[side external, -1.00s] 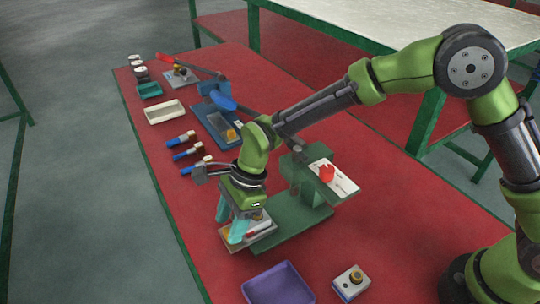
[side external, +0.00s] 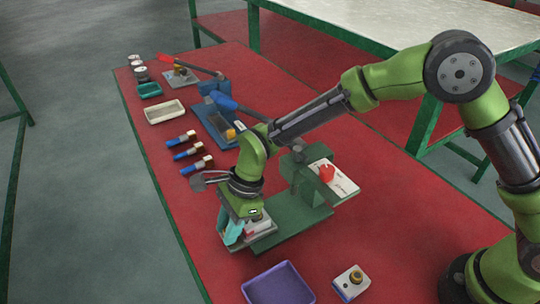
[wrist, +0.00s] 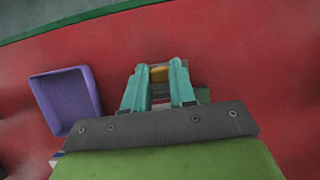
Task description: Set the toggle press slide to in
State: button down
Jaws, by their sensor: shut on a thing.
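The green press (side external: 291,222) stands near the front of the red bench, with a white plate carrying a red knob (side external: 327,173) on its upper part. A small grey slide plate (side external: 266,238) sits at the left end of its base. My gripper (side external: 232,236) points down at this plate, its teal fingers shut on a part of the slide. In the wrist view my gripper (wrist: 158,98) has both fingers around a small piece, with a yellow-brass part (wrist: 159,73) just beyond. The gripped part is mostly hidden by the fingers.
A purple tray (side external: 278,286) and a small block with a brass knob (side external: 351,282) lie in front. Behind are several blue-handled items (side external: 188,151), a cream tray (side external: 165,112) and a blue press (side external: 214,122).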

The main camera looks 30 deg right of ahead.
jog(key=shift+d, duration=0.1)
jog(key=d, duration=0.5)
jog(key=shift+a, duration=0.1)
jog(key=c, duration=0.9)
grip_release()
